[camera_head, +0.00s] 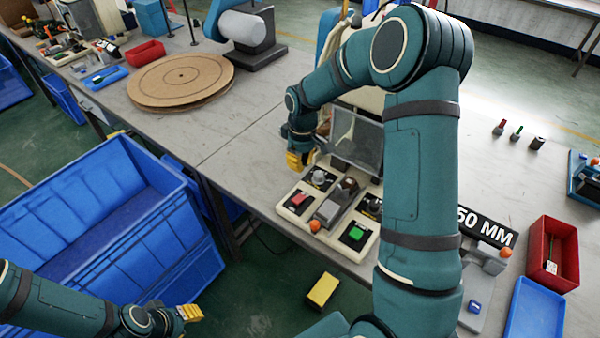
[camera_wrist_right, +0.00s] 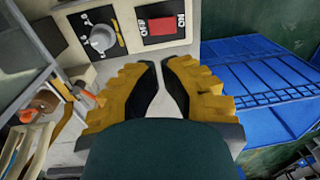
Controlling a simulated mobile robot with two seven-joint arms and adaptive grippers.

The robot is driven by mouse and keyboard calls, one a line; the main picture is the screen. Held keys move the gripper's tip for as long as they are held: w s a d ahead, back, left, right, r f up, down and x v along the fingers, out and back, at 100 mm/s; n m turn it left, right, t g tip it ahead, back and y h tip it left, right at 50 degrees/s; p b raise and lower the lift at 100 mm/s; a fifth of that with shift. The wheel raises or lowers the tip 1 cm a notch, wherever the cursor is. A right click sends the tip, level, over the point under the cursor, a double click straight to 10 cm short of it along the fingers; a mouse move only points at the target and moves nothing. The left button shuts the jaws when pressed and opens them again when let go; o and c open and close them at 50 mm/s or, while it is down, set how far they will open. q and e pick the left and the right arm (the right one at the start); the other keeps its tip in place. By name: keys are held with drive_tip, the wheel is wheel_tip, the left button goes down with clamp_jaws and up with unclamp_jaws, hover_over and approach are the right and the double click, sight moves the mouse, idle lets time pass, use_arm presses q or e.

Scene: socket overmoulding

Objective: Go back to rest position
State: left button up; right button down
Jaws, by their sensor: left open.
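My right gripper (camera_head: 298,160), with yellow fingers, is above the table beside the upper left of the control panel (camera_head: 283,209). In the right wrist view its fingertips (camera_wrist_right: 161,65) nearly meet, with nothing held between them. A red button (camera_wrist_right: 162,28) and a grey knob (camera_wrist_right: 101,38) show beyond them. My left gripper (camera_head: 190,313) is low at the bottom left, in front of the blue crate and away from the table. It is open, and no object shows in it.
A large blue crate (camera_head: 165,222) stands left of the table (camera_head: 245,140). A yellow block (camera_head: 322,290) lies on the floor. A round wooden board (camera_head: 180,80) lies on the table. A red bin (camera_head: 552,252) and a blue tray (camera_head: 535,312) are at the right.

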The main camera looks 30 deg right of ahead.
drive_tip(key=shift+r, duration=0.6)
drive_tip(key=s+a+f+m+t+y, duration=0.1)
drive_tip(key=s+a+f, duration=0.2)
drive_tip(key=a+f, duration=0.35)
drive_tip(key=s+a+f+m+y, duration=0.2)
drive_tip(key=s+a+f, duration=0.2)
drive_tip(key=a+f, duration=0.3)
drive_tip(key=s+a+f+m+t, duration=0.1)
drive_tip(key=s+a+f+m, duration=0.2)
drive_tip(key=s+a, duration=0.5)
drive_tip(key=s, duration=0.2)
drive_tip(key=shift+s+a, duration=0.2)
drive_tip(key=shift+s, duration=0.1)
